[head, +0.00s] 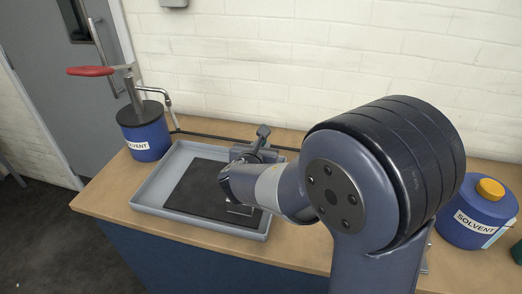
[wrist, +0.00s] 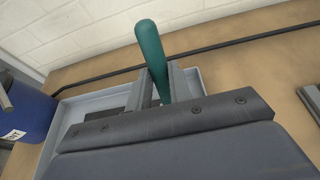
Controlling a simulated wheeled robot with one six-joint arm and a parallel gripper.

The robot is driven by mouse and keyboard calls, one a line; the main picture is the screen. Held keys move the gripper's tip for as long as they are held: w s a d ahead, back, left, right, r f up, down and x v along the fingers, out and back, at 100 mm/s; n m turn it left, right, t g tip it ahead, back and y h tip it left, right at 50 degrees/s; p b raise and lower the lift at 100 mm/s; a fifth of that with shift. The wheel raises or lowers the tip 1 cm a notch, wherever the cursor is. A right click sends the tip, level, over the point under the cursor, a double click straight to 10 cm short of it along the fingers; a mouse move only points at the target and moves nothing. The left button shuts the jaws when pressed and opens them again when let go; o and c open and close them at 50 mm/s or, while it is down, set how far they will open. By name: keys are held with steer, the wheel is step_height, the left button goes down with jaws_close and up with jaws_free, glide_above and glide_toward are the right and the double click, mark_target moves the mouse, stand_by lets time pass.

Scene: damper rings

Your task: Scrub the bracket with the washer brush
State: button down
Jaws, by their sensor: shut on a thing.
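My gripper (wrist: 162,90) is shut on the teal handle of the washer brush (wrist: 151,48). In the wrist view the handle sticks up between the two fingers, leaning a little; the brush's bristle end is hidden behind my gripper's body. In the head view my wrist is over the right part of the grey tray and hides most of the gripper and the brush. A small light metal piece, which looks like the bracket (head: 239,209), shows on the black mat just below my wrist. Whether the brush touches it cannot be seen.
The grey tray (head: 146,192) with a black mat (head: 193,190) lies on the wooden bench (head: 100,198). A blue solvent can with a red-handled pump (head: 146,135) stands left, another solvent can (head: 477,215) right. A black hose (head: 222,138) runs along the wall.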

steer(key=shift+d+r+p, duration=0.1)
steer(key=shift+r+p, duration=1.95)
steer(key=shift+r, duration=0.7)
steer(key=shift+f, duration=0.1)
